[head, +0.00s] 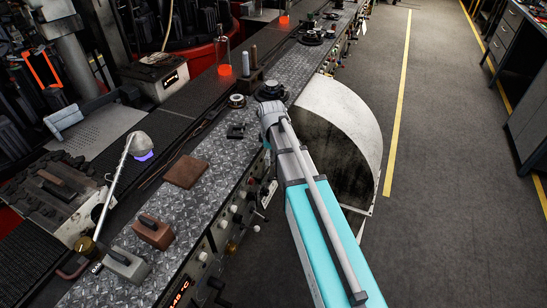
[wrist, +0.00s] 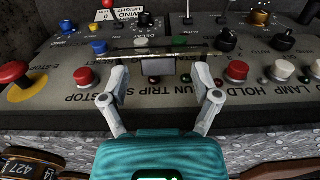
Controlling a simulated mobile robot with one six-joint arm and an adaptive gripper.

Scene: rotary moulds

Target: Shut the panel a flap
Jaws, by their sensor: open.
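A thin metallic strip, which looks like the edge of the panel flap (wrist: 158,50), lies across the control panel (wrist: 70,75) in the wrist view. It appears nearly edge-on, so its exact angle is hard to tell. A small grey square piece (wrist: 157,66) shows just below its middle. My gripper (wrist: 159,74) is open, with one finger near each end of the strip and nothing held between them. Contact between fingertips and strip cannot be told. In the head view my arm covers this part of the panel, and I cannot make out the flap or gripper there.
A red emergency-stop button (wrist: 14,73) is at the left of the wrist view, and a red knob (wrist: 237,71) is right of my gripper. Several other buttons and switches surround the strip. A curved pale guard (head: 350,115) stands beside my arm; grey floor (head: 440,180) is clear.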

